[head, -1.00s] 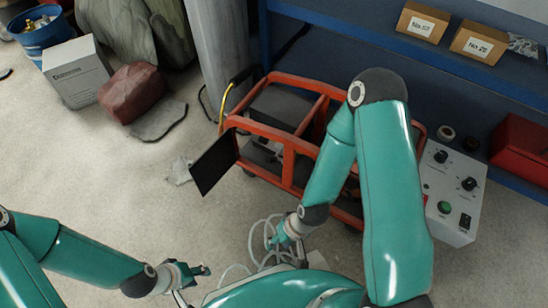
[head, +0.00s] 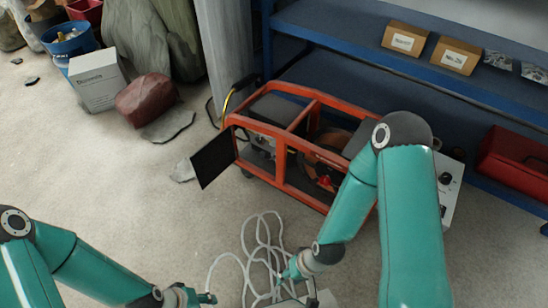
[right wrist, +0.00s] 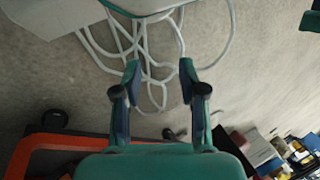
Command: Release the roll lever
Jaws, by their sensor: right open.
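An orange-framed machine (head: 287,165) stands on the floor in the middle of the head view. A small red part (head: 325,182) shows inside its frame; I cannot tell whether it is the roll lever. My right gripper (head: 291,272) is in front of the machine, apart from it, above loops of pale hose. The right wrist view shows the right gripper (right wrist: 160,70) with two fingers spread and nothing between them. My left gripper (head: 203,298) is at the bottom edge, partly cut off, and its opening is unclear.
Pale hose (head: 247,262) lies in loops on the floor. A dark flap (head: 213,160) sticks out at the machine's left end. A grey control box (head: 450,185) is partly behind my right arm. Blue shelving (head: 340,40) stands behind.

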